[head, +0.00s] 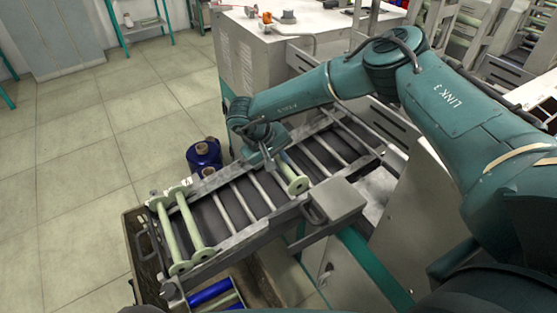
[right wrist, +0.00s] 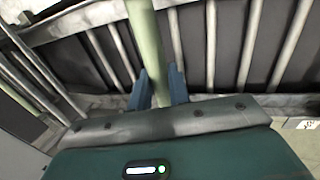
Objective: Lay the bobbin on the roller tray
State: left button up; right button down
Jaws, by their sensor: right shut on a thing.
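The roller tray (head: 236,240) is a sloping metal frame with crosswise rollers. My right gripper (head: 272,158) is over the tray's middle, shut on a pale green bobbin (head: 294,178). The held bobbin lies crosswise, roughly in line with the rollers; I cannot tell whether it touches them. In the right wrist view the two blue-grey fingertips (right wrist: 159,88) stand on either side of the bobbin's green barrel (right wrist: 146,42), with rollers behind it. Two other pale green bobbins (head: 168,234) (head: 190,222) lie side by side at the tray's lower left end. My left gripper is not in view.
Blue spools (head: 206,154) stand on the floor behind the tray. A dark crate (head: 134,247) with blue and green bobbins (head: 209,292) sits below its left end. A grey box (head: 337,199) is at the tray's near side. Several rollers between the held bobbin and the other two are bare.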

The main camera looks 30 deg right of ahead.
jog(key=f+b, duration=0.1)
jog(key=f, duration=0.1)
jog(key=f+b, duration=0.1)
jog(key=f, duration=0.1)
jog(key=shift+w+d, duration=0.1)
jog(key=shift+d, duration=0.3)
jog(key=shift+r, duration=0.1)
jog(key=c, duration=1.2)
grip_release()
jog(key=shift+c, duration=0.2)
jog(key=shift+o, duration=0.6)
jog(key=o, duration=1.1)
